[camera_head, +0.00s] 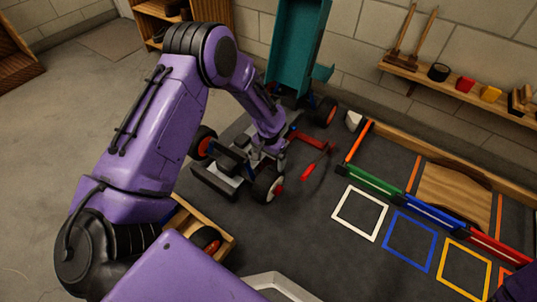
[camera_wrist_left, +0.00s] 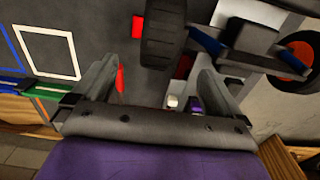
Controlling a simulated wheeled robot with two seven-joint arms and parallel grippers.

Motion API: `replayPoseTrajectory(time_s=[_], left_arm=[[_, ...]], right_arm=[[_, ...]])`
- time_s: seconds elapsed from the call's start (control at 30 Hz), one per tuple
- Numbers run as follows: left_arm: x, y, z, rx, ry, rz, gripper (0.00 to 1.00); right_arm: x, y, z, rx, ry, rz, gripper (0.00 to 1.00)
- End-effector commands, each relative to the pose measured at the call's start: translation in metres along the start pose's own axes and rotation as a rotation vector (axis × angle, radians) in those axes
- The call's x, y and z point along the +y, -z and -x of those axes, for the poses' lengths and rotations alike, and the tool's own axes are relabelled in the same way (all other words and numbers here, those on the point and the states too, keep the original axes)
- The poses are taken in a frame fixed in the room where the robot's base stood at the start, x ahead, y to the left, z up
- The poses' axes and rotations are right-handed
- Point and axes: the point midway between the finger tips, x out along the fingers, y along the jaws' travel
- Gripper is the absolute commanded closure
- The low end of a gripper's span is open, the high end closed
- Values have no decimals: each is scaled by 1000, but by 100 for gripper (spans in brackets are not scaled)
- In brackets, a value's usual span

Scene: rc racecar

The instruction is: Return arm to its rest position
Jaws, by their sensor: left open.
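The racecar (camera_head: 230,181) stands on the dark worktop, partly hidden by my left forearm. It has dark tyres with orange-red hubs, a grey front part and blue and red pieces. My left gripper (camera_head: 272,146) is over the car's middle, pointing down, its fingers hard to make out in the head view. In the left wrist view the gripper (camera_wrist_left: 158,70) is open, with nothing held between its fingers. A dark tyre (camera_wrist_left: 162,35) shows beyond the fingertips; I cannot tell whether they touch it. My right gripper is not in view.
A wooden tray (camera_head: 228,242) with a loose wheel (camera_head: 206,239) is at the lower left. A teal upright piece (camera_head: 297,45) stands behind the car. A tool shelf (camera_head: 455,88) hangs on the wall.

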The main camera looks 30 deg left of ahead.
Motion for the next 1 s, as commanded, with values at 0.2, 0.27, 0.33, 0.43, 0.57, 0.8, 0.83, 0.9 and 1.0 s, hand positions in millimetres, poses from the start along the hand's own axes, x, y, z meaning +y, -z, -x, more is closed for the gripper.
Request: replayPoseTrajectory(time_s=[0.2,0.27,0.33,0.43,0.57,0.8,0.83,0.9,1.0], left_arm=[[0,0,-1,0,0,0,0],[0,0,-1,0,0,0,0],[0,0,-1,0,0,0,0],[0,0,-1,0,0,0,0],[2,15,0,78,-13,31,0],[30,-13,-35,400,-87,342,0],[31,-26,-41,427,-81,384,0],[31,-64,-52,475,-52,477,0],[24,-126,-60,510,16,577,0]], right_arm=[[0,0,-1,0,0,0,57],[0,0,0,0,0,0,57],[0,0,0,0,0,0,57],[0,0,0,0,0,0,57],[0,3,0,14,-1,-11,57],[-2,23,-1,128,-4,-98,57],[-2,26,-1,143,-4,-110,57],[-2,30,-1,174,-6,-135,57],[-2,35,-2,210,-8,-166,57]])
